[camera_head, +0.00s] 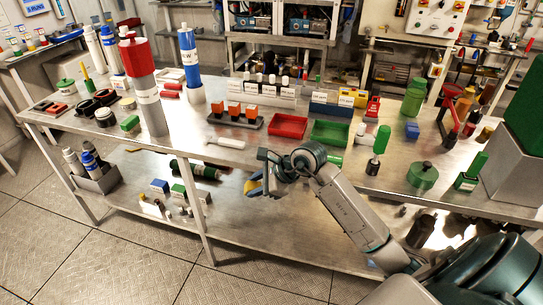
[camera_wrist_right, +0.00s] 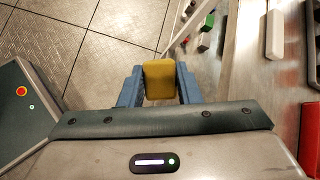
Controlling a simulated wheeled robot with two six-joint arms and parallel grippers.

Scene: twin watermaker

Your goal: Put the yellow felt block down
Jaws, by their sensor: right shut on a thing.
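The yellow felt block (camera_wrist_right: 160,80) sits between the two blue fingers of my right gripper (camera_wrist_right: 160,88) in the right wrist view. The fingers are shut on it. In the head view my right gripper (camera_head: 256,186) is at the front edge of the metal table (camera_head: 215,160), and only a small part of the yellow block (camera_head: 253,185) shows. In the wrist view floor tiles lie beyond the block, with the table to the right. My left gripper is not in view.
A rack with orange-topped pieces (camera_head: 235,120) stands further left. The lower shelf (camera_head: 235,230) holds small boxes. Bare tabletop shows near the front edge.

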